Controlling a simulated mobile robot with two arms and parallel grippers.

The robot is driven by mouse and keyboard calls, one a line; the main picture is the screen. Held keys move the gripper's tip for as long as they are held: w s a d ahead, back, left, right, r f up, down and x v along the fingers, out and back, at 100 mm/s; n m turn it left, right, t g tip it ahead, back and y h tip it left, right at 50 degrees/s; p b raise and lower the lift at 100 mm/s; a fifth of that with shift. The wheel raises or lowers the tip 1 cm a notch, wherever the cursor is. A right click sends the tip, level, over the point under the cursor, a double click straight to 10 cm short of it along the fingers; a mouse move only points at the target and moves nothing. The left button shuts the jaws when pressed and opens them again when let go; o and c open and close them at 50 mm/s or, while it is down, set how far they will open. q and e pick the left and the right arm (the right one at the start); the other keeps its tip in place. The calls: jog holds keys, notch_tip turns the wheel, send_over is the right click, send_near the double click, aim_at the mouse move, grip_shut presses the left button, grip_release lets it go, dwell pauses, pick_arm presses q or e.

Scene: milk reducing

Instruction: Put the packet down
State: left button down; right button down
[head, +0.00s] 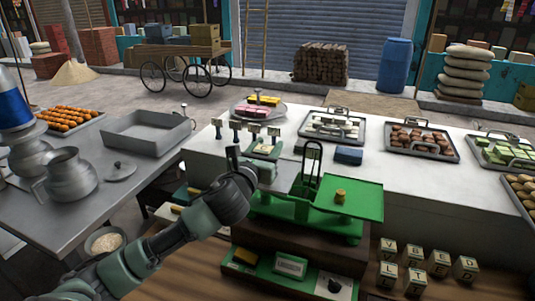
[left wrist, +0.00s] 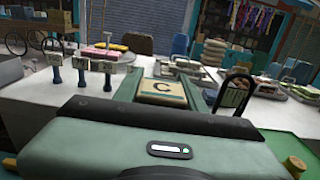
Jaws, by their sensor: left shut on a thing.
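My left gripper (head: 265,152) reaches in over the white counter, just left of the green balance scale (head: 340,205). It is shut on a small cream packet marked C (left wrist: 162,90). In the left wrist view the packet shows between green sides just beyond the gripper body. It also shows in the head view (head: 264,148), near the counter top. I cannot tell whether its underside touches the counter. My right gripper is not in view.
Several label stands (head: 235,127) are close behind and left of the packet. A round tray (head: 240,108) of pink and yellow blocks lies behind. A blue packet (head: 348,155) lies to the right. Several sweet trays (head: 421,139) stand further right. Some bare white counter (head: 205,145) shows at left.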

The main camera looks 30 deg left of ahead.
pick_arm(q)
notch_tip(320, 180, down, 2)
jog(key=shift+f, duration=0.1)
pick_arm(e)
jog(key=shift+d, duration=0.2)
pick_arm(q)
jog(key=shift+f, duration=0.1)
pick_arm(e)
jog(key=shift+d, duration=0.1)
pick_arm(q)
jog(key=c, duration=0.8)
grip_release()
jog(key=shift+c, duration=0.2)
jog(key=shift+r, duration=0.2)
jog(key=b+v, duration=0.3)
jog(key=v, duration=0.9)
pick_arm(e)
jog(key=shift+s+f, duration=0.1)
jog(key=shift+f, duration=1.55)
